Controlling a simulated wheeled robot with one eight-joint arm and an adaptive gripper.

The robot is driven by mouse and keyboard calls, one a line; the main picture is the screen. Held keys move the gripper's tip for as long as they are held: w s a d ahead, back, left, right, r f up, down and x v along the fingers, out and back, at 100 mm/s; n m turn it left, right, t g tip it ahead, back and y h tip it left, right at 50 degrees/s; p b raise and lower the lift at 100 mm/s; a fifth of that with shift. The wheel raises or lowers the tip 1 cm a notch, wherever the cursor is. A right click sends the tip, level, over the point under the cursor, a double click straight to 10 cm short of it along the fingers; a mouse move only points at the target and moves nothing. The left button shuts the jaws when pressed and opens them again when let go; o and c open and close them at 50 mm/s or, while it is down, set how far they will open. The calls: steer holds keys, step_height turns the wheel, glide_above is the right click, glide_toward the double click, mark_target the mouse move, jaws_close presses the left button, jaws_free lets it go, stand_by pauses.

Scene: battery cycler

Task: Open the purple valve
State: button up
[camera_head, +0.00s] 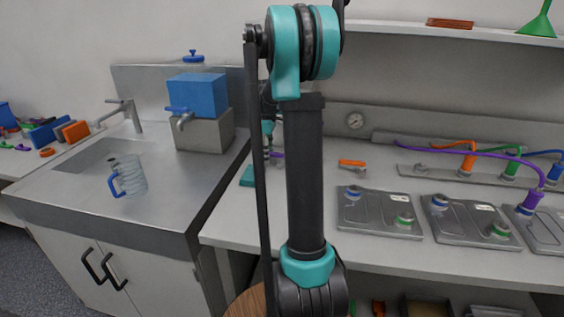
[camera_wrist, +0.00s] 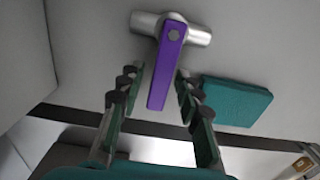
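The purple valve (camera_wrist: 165,65) has a flat purple lever on a short silver pipe body (camera_wrist: 200,36) in the wrist view. The lever points down the picture, across the pipe. My gripper (camera_wrist: 157,92) is open, with one finger on each side of the lever. Gaps show between the fingers and the lever, so no grip is visible. In the head view, a small purple part of the valve (camera_head: 277,155) shows beside my arm. My arm hides most of the valve and gripper there.
A teal block (camera_wrist: 236,100) lies right of the valve in the wrist view. In the head view, an orange valve (camera_head: 352,163) lies to the right, with grey battery trays (camera_head: 378,222) in front. A sink counter with a glass jug (camera_head: 130,176) is at left.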

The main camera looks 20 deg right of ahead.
steer(key=shift+c, duration=0.4)
steer(key=shift+c, duration=1.2)
steer(key=s+n, duration=0.1)
steer(key=n, duration=0.1)
steer(key=s+n, duration=0.1)
steer(key=n, duration=0.1)
steer(key=a+n, duration=0.1)
steer(key=n, duration=0.1)
steer(key=shift+s, duration=0.4)
steer(key=shift+n, duration=0.3)
steer(key=shift+s+d+n, duration=0.15)
steer(key=shift+s+n, duration=0.25)
steer(key=shift+n, duration=0.4)
steer(key=n, duration=0.1)
steer(key=s+n, duration=0.1)
steer(key=n, duration=0.2)
steer(key=shift+s+d, duration=0.25)
steer(key=shift+s, duration=0.15)
steer(key=shift+s+d+n, duration=0.1)
steer(key=shift+n, duration=0.2)
